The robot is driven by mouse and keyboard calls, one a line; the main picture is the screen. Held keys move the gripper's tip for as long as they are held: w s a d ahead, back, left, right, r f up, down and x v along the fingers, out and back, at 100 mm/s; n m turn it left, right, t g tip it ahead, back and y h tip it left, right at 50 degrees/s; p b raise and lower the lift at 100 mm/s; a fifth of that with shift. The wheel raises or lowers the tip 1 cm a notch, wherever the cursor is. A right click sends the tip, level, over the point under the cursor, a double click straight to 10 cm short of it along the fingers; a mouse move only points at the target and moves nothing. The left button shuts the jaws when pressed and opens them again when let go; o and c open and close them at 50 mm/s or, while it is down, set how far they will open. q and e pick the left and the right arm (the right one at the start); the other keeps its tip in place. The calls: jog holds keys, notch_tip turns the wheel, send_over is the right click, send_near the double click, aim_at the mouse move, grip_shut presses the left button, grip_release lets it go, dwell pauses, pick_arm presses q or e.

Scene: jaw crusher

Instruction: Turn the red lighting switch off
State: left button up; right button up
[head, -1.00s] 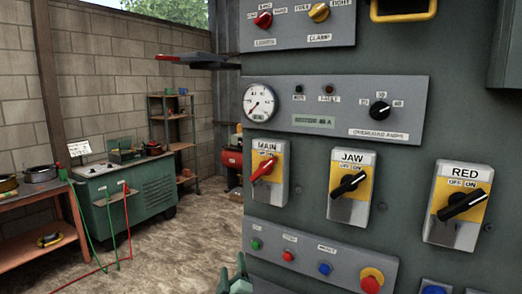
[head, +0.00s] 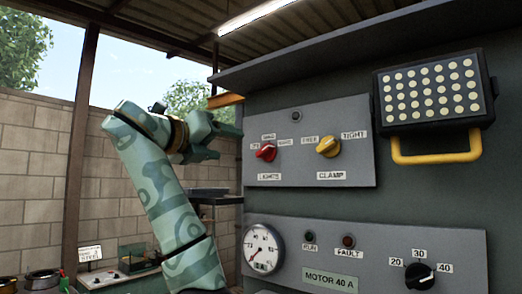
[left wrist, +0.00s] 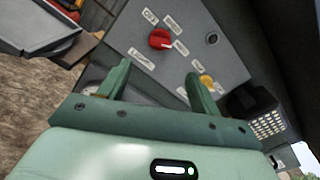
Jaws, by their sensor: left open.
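The red lighting switch (head: 265,152) is a round red knob on the upper grey panel, above a label reading LIGHTS, with small position labels around it. It also shows in the left wrist view (left wrist: 160,39), beyond the fingers and between their directions. My left gripper (head: 238,142) is at the left edge of that panel, to the left of the red knob and apart from it. In the left wrist view the two green fingers of the left gripper (left wrist: 155,80) are spread with nothing between them. My right gripper does not show.
A yellow CLAMP knob (head: 328,146) sits right of the red one. A lamp (head: 433,92) with a yellow handle (head: 435,150) is at the upper right. Below are a gauge (head: 263,249) and a black dial (head: 419,276). A dark shelf (head: 214,196) stands left of the cabinet.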

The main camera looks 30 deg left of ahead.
aim_at(261, 151)
pick_arm(q)
jog(key=w+p, duration=0.1)
jog(key=w, duration=0.3)
jog(key=w+p, duration=0.1)
jog(key=w, duration=0.3)
jog(key=w+d+p, duration=0.1)
jog(key=w+p, duration=0.1)
jog(key=w, duration=0.2)
jog(key=shift+w+d+r, duration=0.1)
jog(key=shift+w, duration=0.75)
jog(key=c, duration=1)
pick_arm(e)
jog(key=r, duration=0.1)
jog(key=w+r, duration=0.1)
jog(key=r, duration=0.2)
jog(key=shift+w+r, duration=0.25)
